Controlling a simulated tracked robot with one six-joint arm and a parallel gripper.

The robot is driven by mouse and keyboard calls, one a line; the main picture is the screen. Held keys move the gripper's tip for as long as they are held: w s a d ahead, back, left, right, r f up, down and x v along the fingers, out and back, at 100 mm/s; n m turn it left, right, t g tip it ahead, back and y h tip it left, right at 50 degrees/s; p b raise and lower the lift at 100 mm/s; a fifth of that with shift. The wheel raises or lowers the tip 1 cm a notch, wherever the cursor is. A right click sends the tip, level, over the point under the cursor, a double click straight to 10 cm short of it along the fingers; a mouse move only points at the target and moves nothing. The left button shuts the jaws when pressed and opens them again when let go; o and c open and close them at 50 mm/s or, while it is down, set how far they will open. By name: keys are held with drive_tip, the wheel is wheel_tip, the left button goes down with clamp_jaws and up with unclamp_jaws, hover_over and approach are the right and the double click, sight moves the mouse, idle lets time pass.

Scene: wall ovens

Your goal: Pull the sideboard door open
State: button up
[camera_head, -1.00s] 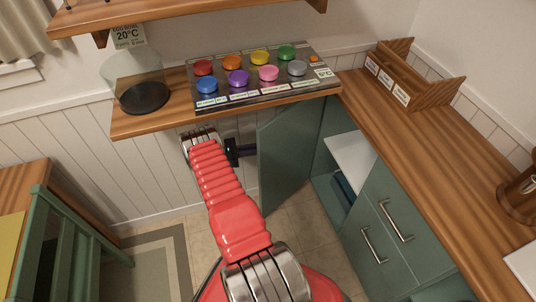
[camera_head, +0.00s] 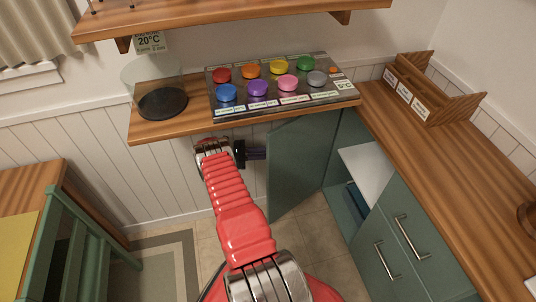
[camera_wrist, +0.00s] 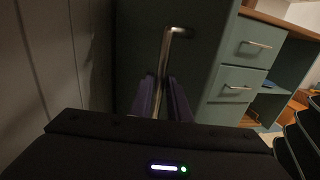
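The green sideboard door (camera_head: 295,165) stands open, swung out from the cabinet under the corner of the wooden counter. In the wrist view the same door (camera_wrist: 200,45) fills the middle, with a metal bar handle (camera_wrist: 175,50) running down between my fingers. My gripper (camera_wrist: 162,98) has its two purple fingers close on either side of the handle's lower part and looks shut on it. In the head view my gripper (camera_head: 258,154) reaches the door's outer face from the left; the handle is hidden there.
Right of the door are an open compartment with a white shelf (camera_head: 365,168) and green drawers (camera_head: 403,235) with metal handles. A counter (camera_head: 180,130) with coloured buttons overhangs my arm. A green chair (camera_head: 85,245) stands at the left. Tiled floor shows below the door.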

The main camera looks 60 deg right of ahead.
drive_tip(key=shift+s+d, duration=0.15)
drive_tip(key=shift+s, duration=0.05)
drive_tip(key=shift+w, duration=0.1)
drive_tip(key=shift+v, duration=3.7)
drive_tip(key=shift+f, duration=0.1)
